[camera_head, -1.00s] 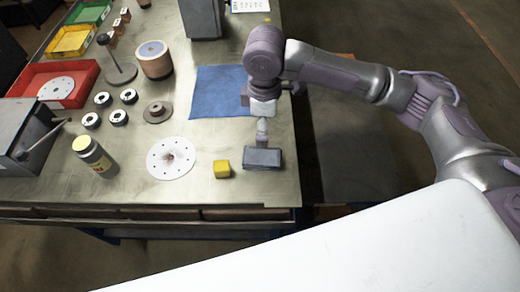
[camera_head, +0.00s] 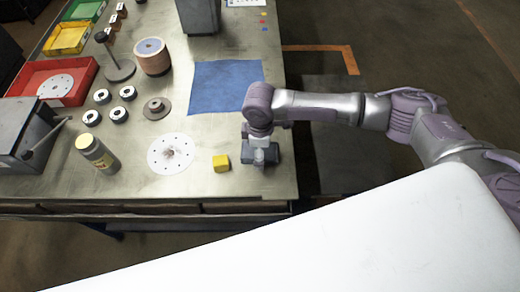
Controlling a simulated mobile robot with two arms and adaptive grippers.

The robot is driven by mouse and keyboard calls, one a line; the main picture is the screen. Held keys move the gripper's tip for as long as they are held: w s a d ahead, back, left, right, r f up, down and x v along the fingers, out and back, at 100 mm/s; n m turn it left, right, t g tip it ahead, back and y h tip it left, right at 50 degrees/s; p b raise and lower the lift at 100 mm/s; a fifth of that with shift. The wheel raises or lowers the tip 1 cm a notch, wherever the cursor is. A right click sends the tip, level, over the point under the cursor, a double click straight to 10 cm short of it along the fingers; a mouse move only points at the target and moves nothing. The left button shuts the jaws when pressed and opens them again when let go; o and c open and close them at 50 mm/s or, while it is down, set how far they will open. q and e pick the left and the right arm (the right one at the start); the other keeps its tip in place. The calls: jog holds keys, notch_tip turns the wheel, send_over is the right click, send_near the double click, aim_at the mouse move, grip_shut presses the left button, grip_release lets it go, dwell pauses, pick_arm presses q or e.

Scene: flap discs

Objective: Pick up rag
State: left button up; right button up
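The blue rag (camera_head: 222,88) lies flat on the metal table, near its right edge and beyond my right gripper. My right arm comes in from the right. My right gripper (camera_head: 260,150) points down at a dark grey block (camera_head: 262,161) near the table's front right corner. It overlaps the block in the view, and I cannot tell whether they touch. Its fingers are too small and too covered to show whether they are open or shut. My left gripper is not in view.

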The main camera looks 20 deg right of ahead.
jog(key=shift+f, duration=0.15)
jog(key=shift+c, duration=0.2)
jog(key=c, duration=1.2)
jog(key=shift+o, duration=0.2)
jog(key=shift+r+b, duration=0.3)
jog(key=shift+r, duration=0.45)
jog(key=r, duration=0.3)
jog(key=shift+s+b, duration=0.25)
jog(key=shift+b, duration=0.15)
jog(key=s+r+b, duration=0.1)
jog(key=s+r, duration=0.5)
jog(key=s, duration=0.5)
jog(key=shift+d+r, duration=0.3)
jog(key=shift+d, duration=0.05)
jog(key=shift+s, duration=0.1)
